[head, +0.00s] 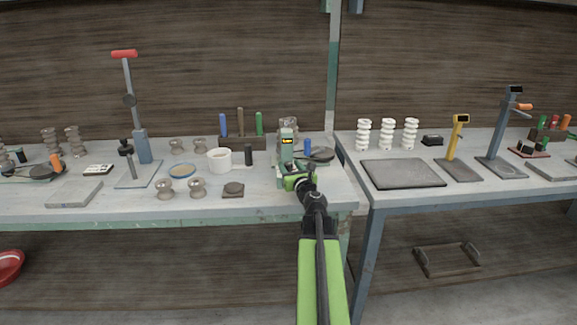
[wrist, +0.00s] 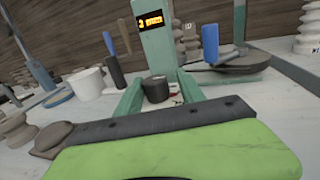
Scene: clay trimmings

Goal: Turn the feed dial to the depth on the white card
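The feed dial is a short dark cylinder (wrist: 156,90) at the foot of a green post (wrist: 158,45). A small lit display (wrist: 152,20) on the post shows what looks like a 3 beside unreadable orange marks; it also shows in the head view (head: 287,141). In the head view my gripper (head: 297,180) is at the foot of the post and hides the dial. A small white patch with reddish marks (wrist: 175,88) shows right of the dial, too small to read.
A blue-handled tool (wrist: 210,44) and a dark round disc (wrist: 238,62) stand close right of the post. A white cup (head: 220,160) and brown spools (head: 197,188) are to the left. A second bench (head: 375,201) stands to the right across a gap.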

